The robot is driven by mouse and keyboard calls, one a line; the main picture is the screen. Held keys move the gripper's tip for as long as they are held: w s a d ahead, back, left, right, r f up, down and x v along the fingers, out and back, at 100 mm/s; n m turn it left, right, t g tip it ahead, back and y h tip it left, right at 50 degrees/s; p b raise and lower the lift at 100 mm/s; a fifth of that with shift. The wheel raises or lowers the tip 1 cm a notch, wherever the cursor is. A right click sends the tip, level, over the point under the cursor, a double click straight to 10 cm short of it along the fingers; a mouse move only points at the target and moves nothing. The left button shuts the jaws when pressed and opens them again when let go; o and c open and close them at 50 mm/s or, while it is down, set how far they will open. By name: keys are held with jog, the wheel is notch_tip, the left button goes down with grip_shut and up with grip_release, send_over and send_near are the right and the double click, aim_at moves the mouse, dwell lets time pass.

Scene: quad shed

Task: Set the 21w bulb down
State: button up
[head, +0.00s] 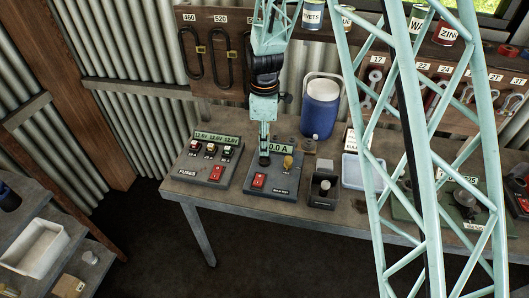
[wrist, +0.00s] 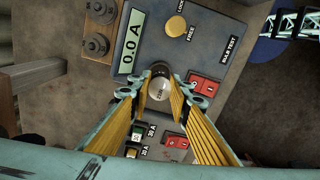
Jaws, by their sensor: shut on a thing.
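In the wrist view the 21w bulb (wrist: 159,90) shows as a small silvery round end with faint marking between my fingertips. My gripper (wrist: 161,88) is shut on it, above the bulb test box (wrist: 214,62). A dark round part shows just beyond the bulb; I cannot tell if the bulb touches it. In the head view my gripper (head: 264,158) points down over the bulb test box (head: 283,186), left of its yellow knob (head: 288,162) and above its red switch (head: 259,180). The bulb is hidden there. The display (wrist: 130,42) reads 0.0 A.
A fuse box (head: 190,171) with several small displays stands just left of the test box. To the right are a small dark open box (head: 323,190), a blue jug (head: 320,108) and a pale tray (head: 350,172). Bare bench (head: 330,220) lies along the front edge.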

jog(key=shift+f, duration=1.75)
jog(key=shift+f, duration=0.15)
jog(key=o, duration=0.9)
jog(key=shift+r, duration=6.15)
jog(key=shift+r, duration=0.1)
